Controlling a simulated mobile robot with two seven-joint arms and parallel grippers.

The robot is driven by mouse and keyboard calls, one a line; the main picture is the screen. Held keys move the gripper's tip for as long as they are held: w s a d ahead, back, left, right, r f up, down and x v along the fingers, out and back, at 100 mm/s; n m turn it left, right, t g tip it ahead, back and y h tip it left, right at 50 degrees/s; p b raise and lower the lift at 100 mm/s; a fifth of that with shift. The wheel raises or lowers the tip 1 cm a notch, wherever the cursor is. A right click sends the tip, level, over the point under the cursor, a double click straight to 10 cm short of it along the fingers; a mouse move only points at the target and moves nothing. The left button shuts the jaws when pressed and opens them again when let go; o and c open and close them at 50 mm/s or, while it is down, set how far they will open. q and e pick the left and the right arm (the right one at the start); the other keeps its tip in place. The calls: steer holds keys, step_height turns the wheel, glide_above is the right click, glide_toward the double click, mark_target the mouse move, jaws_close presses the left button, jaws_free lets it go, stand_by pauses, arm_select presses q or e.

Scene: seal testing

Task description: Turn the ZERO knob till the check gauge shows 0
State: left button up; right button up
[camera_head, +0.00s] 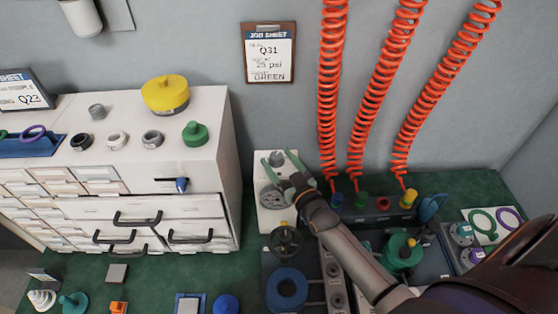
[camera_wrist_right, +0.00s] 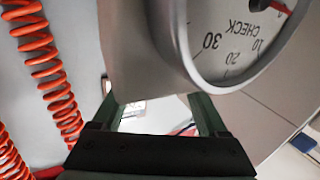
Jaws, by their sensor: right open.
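The check gauge (camera_head: 272,198) is a round dial on a pale box beside the white cabinet. In the right wrist view the dial (camera_wrist_right: 240,45) is cut off by the top edge, with CHECK and the numbers 30, 20 and 10 visible. A red needle shows near the top edge, beyond the 10; its exact reading is unclear. A small grey knob (camera_head: 277,158) stands on the box behind the dial; I cannot read a ZERO label. My right gripper (camera_head: 284,160) is open, its green fingers around or above this knob; contact is unclear. The left gripper is out of view.
Red coiled hoses (camera_head: 368,105) hang right of the gauge to a dark manifold (camera_head: 375,207). The cabinet (camera_head: 215,120) stands left. A job sheet (camera_head: 269,55) hangs on the wall.

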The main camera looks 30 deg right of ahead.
steer(key=s, duration=1.2)
steer(key=shift+s+b, duration=0.25)
steer(key=shift+b, duration=0.15)
